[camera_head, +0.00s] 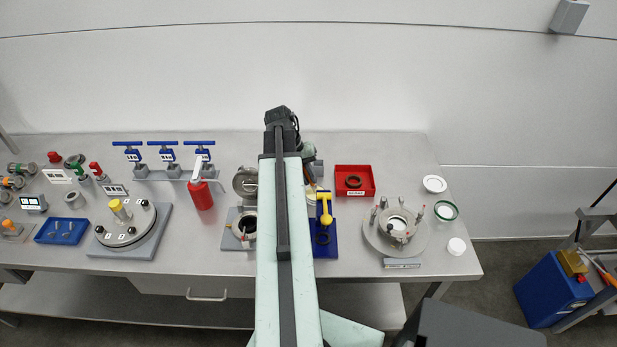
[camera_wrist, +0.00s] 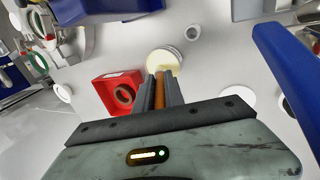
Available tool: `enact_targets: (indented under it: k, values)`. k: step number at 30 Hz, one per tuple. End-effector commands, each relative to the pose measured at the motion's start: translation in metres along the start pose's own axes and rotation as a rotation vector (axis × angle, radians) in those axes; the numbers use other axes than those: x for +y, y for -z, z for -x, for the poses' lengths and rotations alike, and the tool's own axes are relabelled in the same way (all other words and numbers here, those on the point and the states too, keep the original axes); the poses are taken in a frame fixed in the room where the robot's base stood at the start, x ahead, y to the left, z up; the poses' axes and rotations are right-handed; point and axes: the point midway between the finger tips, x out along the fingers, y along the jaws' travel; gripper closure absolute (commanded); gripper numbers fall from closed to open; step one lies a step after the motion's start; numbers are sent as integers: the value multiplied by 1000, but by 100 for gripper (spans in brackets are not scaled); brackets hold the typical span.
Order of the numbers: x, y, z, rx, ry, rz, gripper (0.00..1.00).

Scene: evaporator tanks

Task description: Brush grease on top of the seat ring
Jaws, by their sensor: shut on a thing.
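My gripper (camera_wrist: 160,90) is shut on an orange-brown handle (camera_wrist: 160,87), which looks like the brush. Its tip points at a pale cream round pot (camera_wrist: 164,60); whether it touches the contents is hidden. In the head view my arm hides most of this area, and only a slice of the pot (camera_head: 311,199) shows. Several ring-shaped things are in view: a brown ring (camera_head: 353,181) in a red tray (camera_head: 368,193), a round flanged fitting (camera_head: 411,243) at the right, and an open round body (camera_head: 247,222) left of my arm. I cannot tell which is the seat ring.
A yellow T-handled tool (camera_head: 325,210) stands on a blue base (camera_head: 328,251) right of my arm. A red bottle (camera_head: 200,192) and blue-handled valves (camera_head: 167,157) are to the left. A green-rimmed jar (camera_head: 446,211) and white lid (camera_head: 434,184) lie near the right edge.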

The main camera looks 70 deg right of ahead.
Motion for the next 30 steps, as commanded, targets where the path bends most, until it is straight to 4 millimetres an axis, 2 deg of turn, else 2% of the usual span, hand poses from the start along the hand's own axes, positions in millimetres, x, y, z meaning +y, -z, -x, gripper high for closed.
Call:
enact_targets:
  k: [8,30]
  values:
    - [1,-1,3,-2,2,-1,100]
    - [25,0,66,-1,1,-1,100]
